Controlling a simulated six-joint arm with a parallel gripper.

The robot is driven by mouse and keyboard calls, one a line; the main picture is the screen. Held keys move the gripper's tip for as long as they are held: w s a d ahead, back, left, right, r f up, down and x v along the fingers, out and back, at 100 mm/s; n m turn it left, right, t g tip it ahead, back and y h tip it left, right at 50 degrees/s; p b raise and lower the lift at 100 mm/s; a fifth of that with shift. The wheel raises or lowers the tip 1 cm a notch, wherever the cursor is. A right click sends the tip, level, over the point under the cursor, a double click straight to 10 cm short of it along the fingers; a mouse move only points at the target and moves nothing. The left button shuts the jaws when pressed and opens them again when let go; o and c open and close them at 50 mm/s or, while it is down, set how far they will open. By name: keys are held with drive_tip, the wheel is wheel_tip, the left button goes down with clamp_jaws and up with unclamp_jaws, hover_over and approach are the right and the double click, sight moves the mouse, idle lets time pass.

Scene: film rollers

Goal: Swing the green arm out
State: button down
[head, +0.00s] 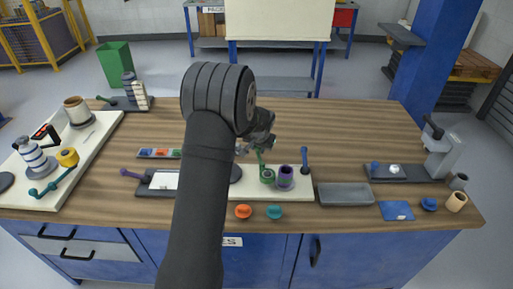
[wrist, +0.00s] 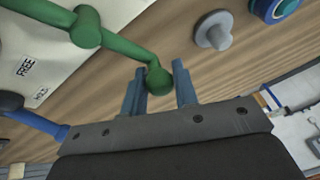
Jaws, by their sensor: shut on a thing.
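The green arm (head: 260,158) sits on a white board in the middle of the table in the head view, its round pivot (head: 267,176) beside a purple cup-like roller. In the wrist view the green arm (wrist: 125,45) runs from its pivot joint (wrist: 87,27) to a round end knob (wrist: 158,80). My gripper (wrist: 158,88) has its blue fingers on either side of that knob and is shut on it. In the head view my gripper (head: 259,146) is partly hidden behind my own wrist.
The white board (wrist: 45,65) carries printed labels, one reading FREE. A purple roller (head: 285,177) and a blue lever (head: 304,160) stand right of the green pivot. Orange (head: 243,211) and teal (head: 274,212) caps lie in front. A grey tray (head: 345,194) is at right; the wood behind is mostly clear.

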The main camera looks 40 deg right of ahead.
sight(260, 163)
drive_tip(key=shift+s+d+m+g+h, duration=0.35)
drive_tip(key=shift+s+d+m, duration=0.15)
drive_tip(key=shift+m, duration=0.6)
drive_tip(key=shift+s+d+m+g+h, duration=0.25)
drive_tip(key=shift+s+d+m+g, duration=0.2)
drive_tip(key=shift+m, duration=0.65)
drive_tip(key=shift+s+d+m+g+h, duration=0.15)
drive_tip(key=shift+s+d+m+g, duration=0.25)
drive_tip(key=shift+m, duration=0.4)
drive_tip(key=shift+s+d+m+g+h, duration=0.2)
drive_tip(key=shift+s+m, duration=0.25)
drive_tip(key=shift+m, duration=0.35)
drive_tip(key=shift+s, duration=0.15)
drive_tip(key=c, duration=1.2)
unclamp_jaws()
drive_tip(key=v, duration=1.7)
drive_tip(key=shift+a+r, duration=0.1)
drive_tip(key=shift+r, duration=0.1)
drive_tip(key=x, duration=1.7)
drive_tip(key=shift+f, duration=0.25)
